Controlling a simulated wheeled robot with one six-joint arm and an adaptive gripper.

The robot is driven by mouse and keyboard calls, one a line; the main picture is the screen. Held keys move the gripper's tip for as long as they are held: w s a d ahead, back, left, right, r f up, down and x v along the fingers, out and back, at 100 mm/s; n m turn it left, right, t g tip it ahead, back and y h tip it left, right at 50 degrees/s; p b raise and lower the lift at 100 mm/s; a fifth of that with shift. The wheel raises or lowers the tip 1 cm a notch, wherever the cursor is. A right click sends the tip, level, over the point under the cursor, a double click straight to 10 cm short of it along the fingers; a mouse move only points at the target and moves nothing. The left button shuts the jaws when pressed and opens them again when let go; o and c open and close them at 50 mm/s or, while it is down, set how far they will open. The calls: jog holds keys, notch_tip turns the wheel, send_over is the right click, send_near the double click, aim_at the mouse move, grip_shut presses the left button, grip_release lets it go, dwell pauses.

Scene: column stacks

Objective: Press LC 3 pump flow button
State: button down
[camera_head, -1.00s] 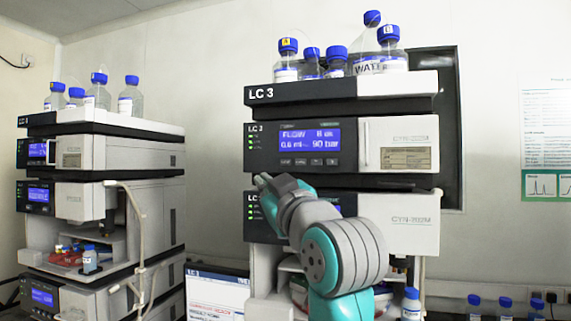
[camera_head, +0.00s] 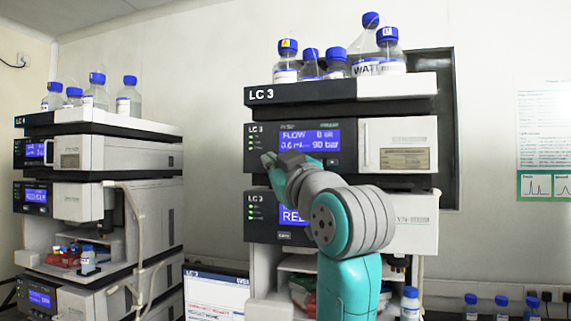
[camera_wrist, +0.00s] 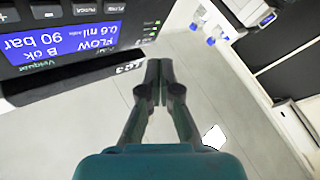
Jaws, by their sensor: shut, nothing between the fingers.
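The LC 3 pump module is the upper unit of the right stack, with a blue display (camera_head: 310,140) that reads FLOW and 90 bar. It also shows upside down in the wrist view (camera_wrist: 70,45). A row of dark buttons lies below the display. The one labelled FLOW (camera_wrist: 114,8) is at the row's right end in the wrist view; my gripper hides this part in the head view. My gripper (camera_head: 268,160) is shut and empty, at the panel's lower left. In the wrist view its fingertips (camera_wrist: 159,66) are beside the panel's LC 3 edge, apart from the buttons.
Bottles (camera_head: 335,65) stand on top of the LC 3 stack. A lower module (camera_head: 292,214) with its own display is partly behind my arm. A second stack (camera_head: 135,155) stands to the left, with a gap of wall between. A monitor (camera_head: 215,295) is at the bottom.

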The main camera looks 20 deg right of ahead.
jog(key=w+d, duration=0.3)
jog(key=w, duration=0.2)
jog(key=shift+d, duration=0.4)
jog(key=shift+w, duration=0.2)
dwell(1.1)
jog(key=shift+w+d, duration=0.25)
jog(key=shift+w+d, duration=0.25)
jog(key=shift+w, duration=0.05)
dwell(0.9)
jog(key=shift+s+a, duration=0.5)
jog(key=shift+s, duration=0.15)
dwell(0.4)
jog(key=s+a, duration=0.1)
jog(key=s, duration=0.1)
jog(key=s+a, duration=0.2)
dwell(0.4)
